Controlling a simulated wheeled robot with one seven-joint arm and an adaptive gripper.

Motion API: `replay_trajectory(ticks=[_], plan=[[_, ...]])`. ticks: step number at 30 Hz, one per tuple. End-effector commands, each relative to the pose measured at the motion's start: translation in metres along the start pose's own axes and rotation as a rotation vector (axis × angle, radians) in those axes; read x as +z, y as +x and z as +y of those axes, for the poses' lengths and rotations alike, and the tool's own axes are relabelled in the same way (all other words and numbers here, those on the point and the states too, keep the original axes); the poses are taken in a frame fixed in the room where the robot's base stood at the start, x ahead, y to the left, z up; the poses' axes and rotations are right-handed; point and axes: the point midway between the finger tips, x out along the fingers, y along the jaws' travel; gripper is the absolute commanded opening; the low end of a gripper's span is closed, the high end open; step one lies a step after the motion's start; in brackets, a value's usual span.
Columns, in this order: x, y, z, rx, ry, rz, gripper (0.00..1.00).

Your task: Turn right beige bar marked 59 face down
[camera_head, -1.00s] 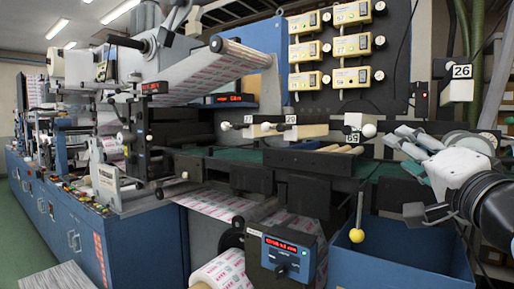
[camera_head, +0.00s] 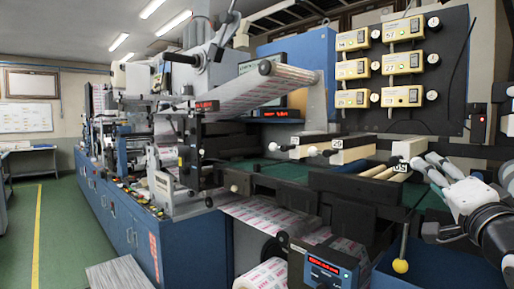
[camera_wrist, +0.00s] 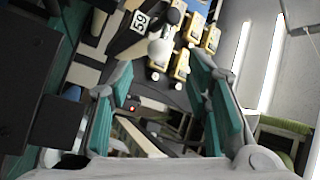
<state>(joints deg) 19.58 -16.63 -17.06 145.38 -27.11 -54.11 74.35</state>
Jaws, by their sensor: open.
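The beige bar marked 59 (camera_head: 408,148) sticks out from the machine at the right of the head view. Its white number plate is at its near end and reads upside down there. In the wrist view the bar's 59 plate (camera_wrist: 140,21) is at the top, tilted, with a white round knob beside it. My gripper (camera_head: 428,164) is just right of the plate. In the wrist view my gripper (camera_wrist: 162,80) has its teal-padded fingers spread apart, with nothing between them. The knob lies beyond the fingertips; I cannot tell whether anything touches.
Yellow control boxes (camera_head: 405,62) hang on the dark panel above.

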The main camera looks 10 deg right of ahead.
Motion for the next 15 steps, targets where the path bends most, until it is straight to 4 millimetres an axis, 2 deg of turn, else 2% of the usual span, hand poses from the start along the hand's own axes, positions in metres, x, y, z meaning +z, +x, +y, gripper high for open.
replay_trajectory(ticks=[1,6,10,15], plan=[[0.001,0.011,0.001,0.000,-0.002,-0.003,0.44],[0.002,0.042,0.001,0.000,-0.001,-0.002,0.44],[0.002,0.059,0.002,0.001,-0.001,-0.002,0.44],[0.002,0.072,0.001,0.000,0.000,-0.001,0.44]])
